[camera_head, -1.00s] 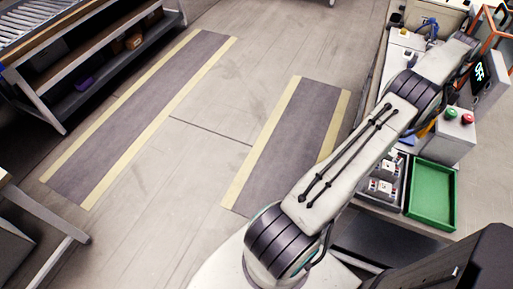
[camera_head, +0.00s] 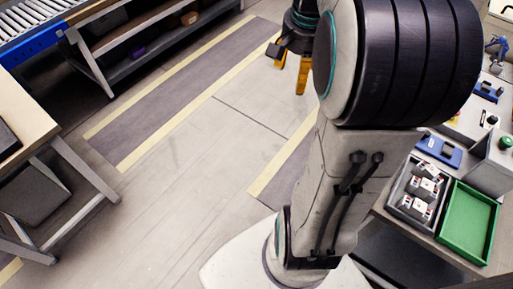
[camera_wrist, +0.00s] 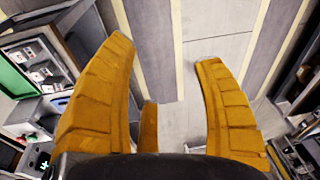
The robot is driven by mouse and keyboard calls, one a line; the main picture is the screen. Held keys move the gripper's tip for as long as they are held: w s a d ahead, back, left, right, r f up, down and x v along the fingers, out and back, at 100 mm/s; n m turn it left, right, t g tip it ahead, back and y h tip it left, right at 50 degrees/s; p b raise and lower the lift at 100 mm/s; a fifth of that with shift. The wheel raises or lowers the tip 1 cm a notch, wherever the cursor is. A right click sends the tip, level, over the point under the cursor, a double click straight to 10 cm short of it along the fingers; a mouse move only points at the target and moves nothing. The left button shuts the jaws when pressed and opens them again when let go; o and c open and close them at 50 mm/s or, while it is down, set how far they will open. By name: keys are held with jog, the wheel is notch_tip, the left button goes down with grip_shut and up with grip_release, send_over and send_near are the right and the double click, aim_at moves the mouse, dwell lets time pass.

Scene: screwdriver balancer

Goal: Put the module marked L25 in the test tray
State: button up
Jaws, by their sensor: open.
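Several small modules with white and red tops (camera_head: 424,187) sit in a grey divided holder (camera_head: 397,198) on the bench at the right of the head view. Their markings are too small to read. An empty green tray (camera_head: 468,235) lies right beside the holder. In the wrist view the modules (camera_wrist: 38,72) and part of the green tray (camera_wrist: 12,78) show at the far left. My gripper (camera_head: 290,66) is open and empty, high over the floor and well away from the bench. Its yellow fingers spread wide in the wrist view (camera_wrist: 166,55).
A grey box with a green button (camera_head: 505,143) stands behind the green tray. A blue fixture (camera_head: 439,150) lies behind the holder. A table (camera_head: 25,120) and a conveyor (camera_head: 35,22) over shelves are at the left. The striped floor between is clear.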

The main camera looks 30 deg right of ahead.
jog(key=s+a+f+n+t, duration=0.1)
jog(key=s+a+f+n, duration=0.1)
jog(key=s+a+n, duration=0.3)
jog(key=s+a+f+n+t+y, duration=0.1)
jog(key=s+a+f+n, duration=0.2)
jog(key=a, duration=0.9)
jog(key=s+n, duration=0.2)
jog(key=n, duration=0.2)
jog(key=shift+t, duration=0.3)
